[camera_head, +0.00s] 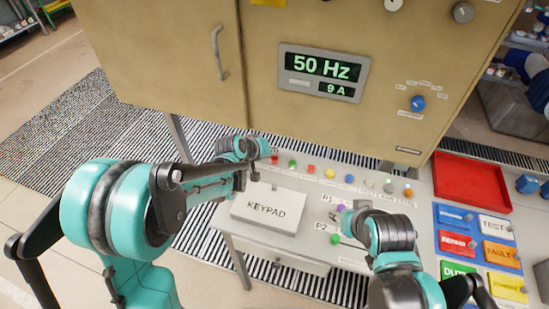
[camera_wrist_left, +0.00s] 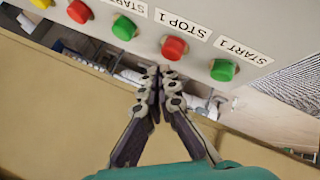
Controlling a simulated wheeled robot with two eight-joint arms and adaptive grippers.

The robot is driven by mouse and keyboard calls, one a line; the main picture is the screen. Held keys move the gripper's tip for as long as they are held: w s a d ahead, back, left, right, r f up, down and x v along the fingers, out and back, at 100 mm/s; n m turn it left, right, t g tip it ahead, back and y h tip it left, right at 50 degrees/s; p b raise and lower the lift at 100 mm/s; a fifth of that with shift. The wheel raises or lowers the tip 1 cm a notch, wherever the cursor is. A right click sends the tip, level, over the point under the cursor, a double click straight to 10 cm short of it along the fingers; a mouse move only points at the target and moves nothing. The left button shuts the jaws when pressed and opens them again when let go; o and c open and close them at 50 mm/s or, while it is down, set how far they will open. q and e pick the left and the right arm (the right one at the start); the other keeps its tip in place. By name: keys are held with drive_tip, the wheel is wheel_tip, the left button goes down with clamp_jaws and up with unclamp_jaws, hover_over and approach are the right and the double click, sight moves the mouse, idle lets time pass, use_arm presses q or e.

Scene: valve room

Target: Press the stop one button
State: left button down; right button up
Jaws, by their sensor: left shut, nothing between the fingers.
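The stop one button is a red cap (camera_wrist_left: 173,48) beside the upside-down STOP 1 label (camera_wrist_left: 183,23) in the left wrist view. In the head view it is the leftmost visible red button (camera_head: 274,160) in the panel's row. My left gripper (camera_wrist_left: 160,80) is shut and empty, with its fingertips just short of the red cap in the picture; contact is not clear. It also shows in the head view (camera_head: 262,150), at the left end of the row. My right gripper (camera_head: 349,214) is over the panel near P1 and P2; its finger state is unclear.
A green START 1 button (camera_wrist_left: 223,70) sits beside the stop button, and another green button (camera_wrist_left: 124,28) is on its other side. A KEYPAD block (camera_head: 268,208) lies in front. The cabinet (camera_head: 160,50) stands behind. A red tray (camera_head: 470,182) is at right.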

sight(273, 159)
use_arm(q)
drive_tip(key=shift+f, duration=0.1)
drive_tip(key=shift+f+b, duration=0.35)
drive_tip(key=shift+b, duration=0.1)
drive_tip(key=shift+f+b, duration=0.45)
idle(0.6)
drive_tip(key=shift+r, duration=0.1)
drive_tip(key=shift+r+p, duration=0.65)
drive_tip(key=shift+r, duration=0.15)
drive_tip(key=shift+r+p, duration=1.85)
drive_tip(key=shift+r, duration=0.75)
drive_tip(key=shift+f, duration=0.1)
